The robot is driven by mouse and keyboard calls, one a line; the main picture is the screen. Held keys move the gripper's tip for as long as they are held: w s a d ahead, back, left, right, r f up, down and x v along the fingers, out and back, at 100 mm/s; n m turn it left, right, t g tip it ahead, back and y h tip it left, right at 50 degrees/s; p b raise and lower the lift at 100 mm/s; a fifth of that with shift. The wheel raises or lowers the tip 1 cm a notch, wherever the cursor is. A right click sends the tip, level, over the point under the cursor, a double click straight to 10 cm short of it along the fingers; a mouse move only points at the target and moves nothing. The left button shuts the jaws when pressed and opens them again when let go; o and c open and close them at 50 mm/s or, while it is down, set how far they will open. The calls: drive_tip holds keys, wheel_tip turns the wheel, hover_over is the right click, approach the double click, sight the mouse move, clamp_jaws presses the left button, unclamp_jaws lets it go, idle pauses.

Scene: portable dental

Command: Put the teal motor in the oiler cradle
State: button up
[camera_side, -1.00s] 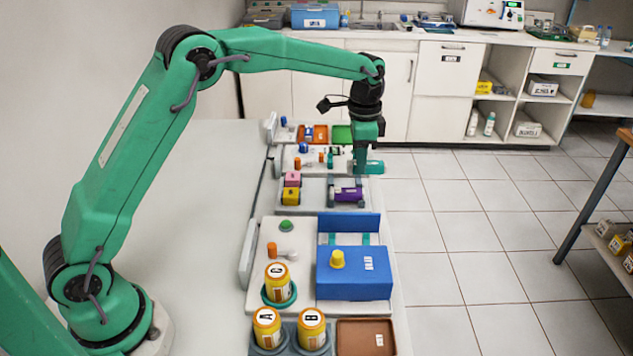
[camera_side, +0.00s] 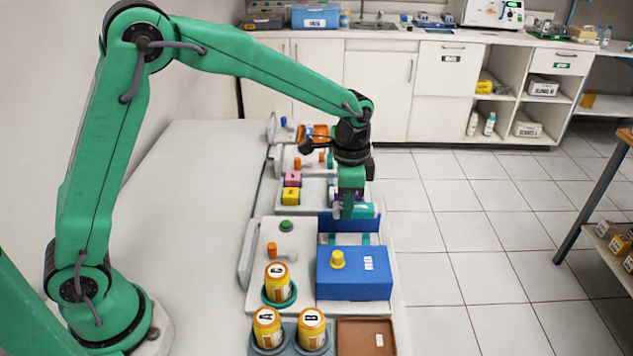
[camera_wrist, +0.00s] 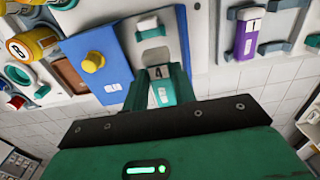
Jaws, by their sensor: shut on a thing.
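My gripper (camera_side: 350,215) is shut on the teal motor (camera_side: 364,210) in the side view. In the wrist view, the motor (camera_wrist: 159,94), with a label reading 4, sits between my two fingertips (camera_wrist: 160,84). The blue oiler box (camera_side: 352,273) has a yellow knob and a white label. The pale oiler cradle (camera_wrist: 153,57) lies between this box and an upright blue panel (camera_side: 368,223). My gripper holds the motor above and near that panel. The motor and fingers hide part of the cradle, and I cannot tell whether they touch it.
A purple motor (camera_wrist: 247,38) lies in another holder beyond the panel. Yellow jars marked A (camera_side: 267,328), B (camera_side: 312,330) and C (camera_side: 278,283) stand in front and left. A brown tray (camera_side: 352,340) lies in front. Pink (camera_side: 292,179) and yellow (camera_side: 290,197) blocks stand behind.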

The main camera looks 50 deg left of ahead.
drive_tip(key=shift+s+d+f, duration=0.15)
drive_tip(key=shift+s+d, duration=0.05)
drive_tip(key=shift+s, duration=0.3)
drive_tip(key=shift+f, duration=0.25)
drive_tip(key=shift+f, duration=3.3)
drive_tip(key=shift+f, duration=0.1)
drive_tip(key=o, duration=1.1)
